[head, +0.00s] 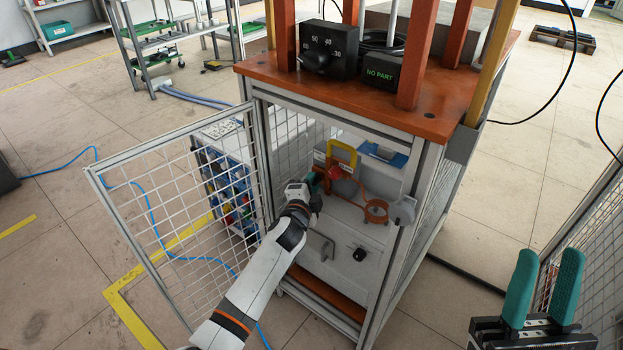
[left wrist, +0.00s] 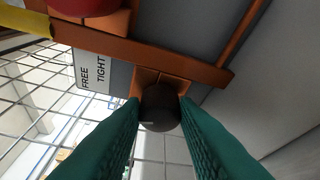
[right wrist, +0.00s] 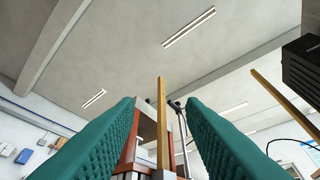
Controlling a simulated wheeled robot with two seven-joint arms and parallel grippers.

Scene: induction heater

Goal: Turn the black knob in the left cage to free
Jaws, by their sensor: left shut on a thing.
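The black knob (left wrist: 160,108) is round and dark, on an orange bracket in the left wrist view. My left gripper (left wrist: 160,118) has its green fingers on both sides of it and is shut on it. A white label (left wrist: 92,74) beside it reads FREE and TIGHT. In the head view my left gripper (head: 312,182) reaches into the open cage, and its hand hides the knob there. My right gripper (head: 545,285) is open and empty at the lower right, outside the cage. Its fingers (right wrist: 164,115) point toward the ceiling in the right wrist view.
The mesh door (head: 180,210) stands open left of my left arm. An orange tabletop (head: 370,85) lies above the cage, with a dial box (head: 329,48) and a NO PART display (head: 382,75). Another mesh panel (head: 600,250) stands at right.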

